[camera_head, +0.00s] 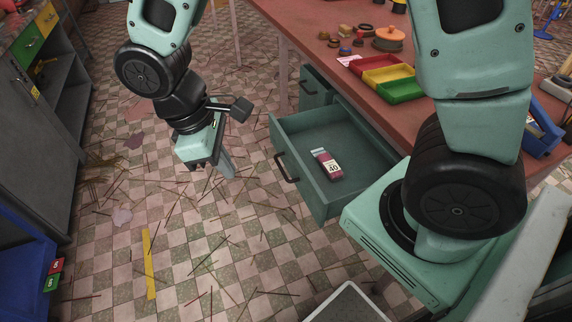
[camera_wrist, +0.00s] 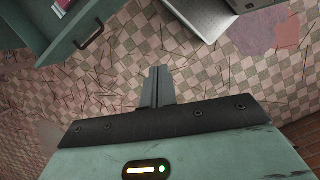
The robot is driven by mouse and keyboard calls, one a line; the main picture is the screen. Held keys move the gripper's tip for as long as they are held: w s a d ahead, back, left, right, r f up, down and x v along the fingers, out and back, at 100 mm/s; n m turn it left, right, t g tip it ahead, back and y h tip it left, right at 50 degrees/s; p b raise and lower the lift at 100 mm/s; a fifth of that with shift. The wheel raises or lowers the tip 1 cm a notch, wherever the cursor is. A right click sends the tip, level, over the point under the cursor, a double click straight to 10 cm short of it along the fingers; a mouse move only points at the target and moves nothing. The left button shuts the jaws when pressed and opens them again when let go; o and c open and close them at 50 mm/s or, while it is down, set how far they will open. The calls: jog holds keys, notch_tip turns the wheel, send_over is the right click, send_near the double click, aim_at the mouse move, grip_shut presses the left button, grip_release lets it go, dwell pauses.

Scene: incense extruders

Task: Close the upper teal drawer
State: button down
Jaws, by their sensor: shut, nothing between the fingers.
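The upper teal drawer (camera_head: 326,201) is pulled out from under the red-topped table, with its dark handle (camera_head: 287,167) on the front panel. A small dark red box with a pale label (camera_head: 326,165) lies inside it. In the wrist view the drawer front (camera_wrist: 75,32) is at the upper left, with its handle (camera_wrist: 89,37) in sight. My gripper (camera_head: 228,168) is shut and empty, left of the drawer front and apart from it, over the tiled floor. Its closed fingers also show in the wrist view (camera_wrist: 158,85), pointing at open floor.
The red tabletop (camera_head: 297,22) carries a tray with red, yellow and green compartments (camera_head: 382,76) and an orange pot (camera_head: 388,39). Grey shelving (camera_head: 52,130) and a blue bin (camera_head: 22,262) stand at left. The floor between is open, with thin sticks scattered over it.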

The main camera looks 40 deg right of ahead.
jog(key=w+d+f+n+h, duration=0.25)
jog(key=w+d+f, duration=0.25)
jog(key=w+f, duration=0.35)
jog(key=n+h+p, duration=0.1)
jog(key=n+h, duration=0.1)
jog(key=h, duration=0.2)
send_near(295, 168)
notch_tip(295, 168, down, 4)
jog(key=shift+g, duration=0.3)
jog(key=shift+s+d+p, duration=0.15)
jog(key=shift+d+p, duration=0.15)
jog(key=shift+d, duration=0.75)
jog(key=shift+s+d+p, duration=0.1)
jog(key=shift+d+p, duration=0.2)
jog(key=shift+d, duration=0.75)
